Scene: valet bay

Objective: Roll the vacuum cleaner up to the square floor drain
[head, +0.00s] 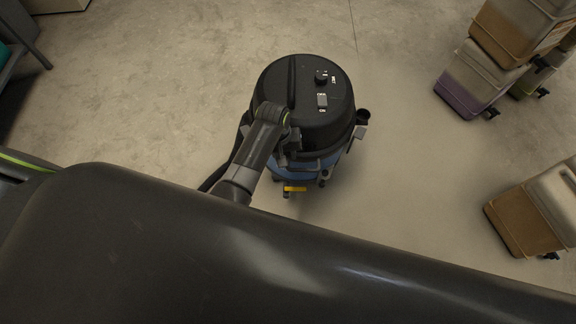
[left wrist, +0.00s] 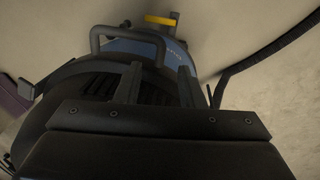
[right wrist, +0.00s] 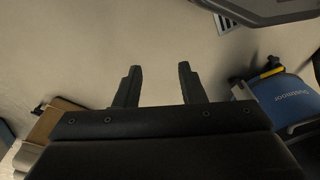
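The vacuum cleaner (head: 310,108) stands upright on the floor in the middle of the head view, with a black round lid, a blue body and a yellow tab low in front. Its blue side also shows in the right wrist view (right wrist: 284,97). My left gripper (head: 291,146) is at the vacuum's near side. In the left wrist view its fingers (left wrist: 158,82) are apart, near the grey handle (left wrist: 128,34); I cannot tell if they touch it. My right gripper (right wrist: 160,84) is open and empty above bare floor. A slotted grate, seemingly the drain (right wrist: 229,21), is partly hidden in the right wrist view.
Tan cases (head: 479,78) stand on the right, and another tan case (head: 532,213) is at the lower right. A dark hose (left wrist: 270,48) runs beside the vacuum. The floor left of and behind the vacuum is clear.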

